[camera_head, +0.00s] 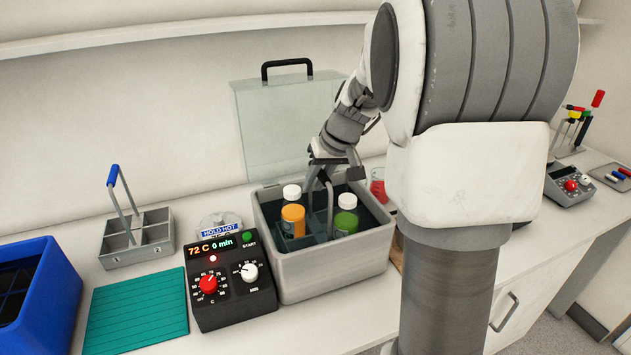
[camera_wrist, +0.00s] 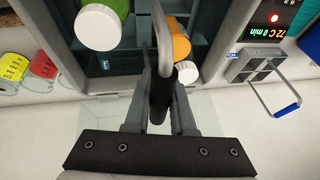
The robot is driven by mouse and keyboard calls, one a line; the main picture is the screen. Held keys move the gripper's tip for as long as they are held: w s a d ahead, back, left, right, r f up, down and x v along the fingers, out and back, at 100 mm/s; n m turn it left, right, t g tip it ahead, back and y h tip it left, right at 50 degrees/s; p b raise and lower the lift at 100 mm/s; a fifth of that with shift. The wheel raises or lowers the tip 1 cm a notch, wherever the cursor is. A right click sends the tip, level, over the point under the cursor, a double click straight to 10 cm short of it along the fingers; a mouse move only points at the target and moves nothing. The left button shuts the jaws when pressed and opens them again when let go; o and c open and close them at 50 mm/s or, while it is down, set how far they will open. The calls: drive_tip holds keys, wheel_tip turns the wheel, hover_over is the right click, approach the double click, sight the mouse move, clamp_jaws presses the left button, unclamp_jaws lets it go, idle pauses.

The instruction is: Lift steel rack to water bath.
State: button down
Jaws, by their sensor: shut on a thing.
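The water bath (camera_head: 330,275) is a grey open tub at the centre of the bench. The steel rack's handle (camera_head: 330,209) rises out of it and also shows in the wrist view (camera_wrist: 163,35). My gripper (camera_head: 324,172) is above the bath, shut on the handle; its fingers show in the wrist view (camera_wrist: 162,95). An orange bottle (camera_head: 293,219) and a green bottle (camera_head: 346,221), both white-capped, stand upright on either side of the handle, inside the bath walls. The rack's lower part is hidden; I cannot tell whether it touches the bath floor.
A clear lid (camera_head: 275,125) stands behind the bath. The control box (camera_head: 232,290) reads 72 C, 0 min. A second steel rack (camera_head: 140,242) with a blue handle, a teal mat (camera_head: 135,312) and a blue crate (camera_head: 45,300) are left. A red-filled beaker (camera_head: 378,185) is right.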

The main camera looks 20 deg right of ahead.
drive_tip(key=c, duration=0.8)
unclamp_jaws()
drive_tip(key=shift+o, duration=0.6)
drive_tip(key=shift+f, duration=0.15)
drive_tip(key=v, duration=1.8)
drive_tip(key=s+a+f, duration=0.3)
drive_tip(key=s+a, duration=0.1)
drive_tip(key=s, duration=0.2)
drive_tip(key=s+a+f+h, duration=0.1)
drive_tip(key=s+a+f, duration=0.2)
drive_tip(key=s, duration=0.4)
drive_tip(key=s+a+f+t+h, duration=0.1)
drive_tip(key=s+a+f, duration=0.2)
drive_tip(key=s+a, duration=0.3)
drive_tip(key=shift+s+p, duration=0.2)
drive_tip(key=shift+p, duration=0.25)
